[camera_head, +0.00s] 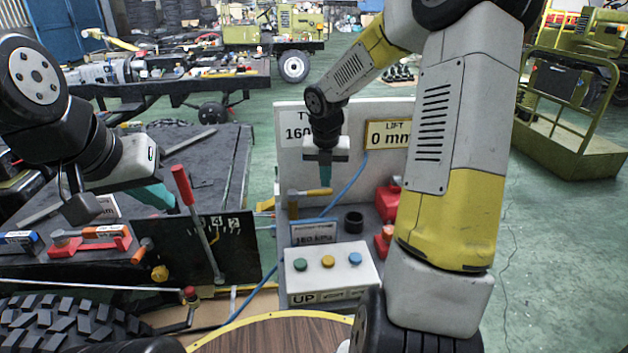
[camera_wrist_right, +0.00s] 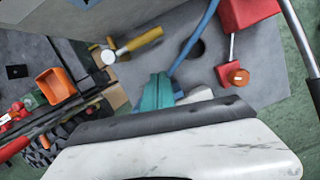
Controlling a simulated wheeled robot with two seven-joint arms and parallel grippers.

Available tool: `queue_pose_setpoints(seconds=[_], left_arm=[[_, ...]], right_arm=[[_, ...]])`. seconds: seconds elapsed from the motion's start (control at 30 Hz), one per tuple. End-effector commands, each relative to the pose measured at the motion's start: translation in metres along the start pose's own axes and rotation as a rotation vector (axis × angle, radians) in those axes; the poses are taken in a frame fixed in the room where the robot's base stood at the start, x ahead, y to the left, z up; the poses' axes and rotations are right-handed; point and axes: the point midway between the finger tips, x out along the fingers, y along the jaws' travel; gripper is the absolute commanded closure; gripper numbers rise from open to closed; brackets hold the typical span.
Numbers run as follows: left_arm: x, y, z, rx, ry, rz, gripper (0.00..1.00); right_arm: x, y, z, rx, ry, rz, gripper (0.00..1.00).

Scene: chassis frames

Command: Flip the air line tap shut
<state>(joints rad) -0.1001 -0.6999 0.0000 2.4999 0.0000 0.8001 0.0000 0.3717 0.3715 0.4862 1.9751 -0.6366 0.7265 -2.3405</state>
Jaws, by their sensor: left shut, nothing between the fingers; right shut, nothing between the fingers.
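The air line tap has a yellow lever (camera_head: 314,192) on a brass-coloured body at the left edge of the grey bench unit. The lever lies roughly level and points right in the head view. In the right wrist view the yellow lever (camera_wrist_right: 142,40) reaches up and right from the tap body (camera_wrist_right: 106,55). My right gripper (camera_head: 325,175) is shut and empty, pointing down just above and behind the lever's free end. Its teal fingers (camera_wrist_right: 157,92) show apart from the lever in the wrist view. My left gripper (camera_head: 158,198) is shut and empty at the left, far from the tap.
A blue hose (camera_head: 347,188) runs beside the lever. The upright panel (camera_head: 350,120) with a "LIFT 0 mm" display stands behind. A button box (camera_head: 330,272) is in front, a black cup (camera_head: 353,222) and red parts (camera_head: 388,203) to the right. A red-handled lever (camera_head: 190,200) stands left.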

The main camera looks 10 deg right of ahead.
Motion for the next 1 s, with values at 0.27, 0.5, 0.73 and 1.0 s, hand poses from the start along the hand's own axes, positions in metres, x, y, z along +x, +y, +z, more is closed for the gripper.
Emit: queue_pose_setpoints(seconds=[0.27,0.5,0.73,1.0], left_arm=[[0.0,0.0,0.0,0.0,0.0,0.0,1.0],[0.0,0.0,0.0,0.0,0.0,0.0,1.0],[0.0,0.0,0.0,0.0,0.0,0.0,1.0],[0.0,0.0,0.0,0.0,0.0,0.0,1.0]], right_arm=[[-0.026,-0.002,0.0,0.001,0.0,-0.001,1.0],[-0.027,-0.002,0.0,0.0,0.001,0.0,1.0],[-0.04,-0.003,-0.005,0.09,-0.012,-0.006,1.0],[-0.115,-0.016,-0.055,0.83,-0.082,0.027,1.0]])
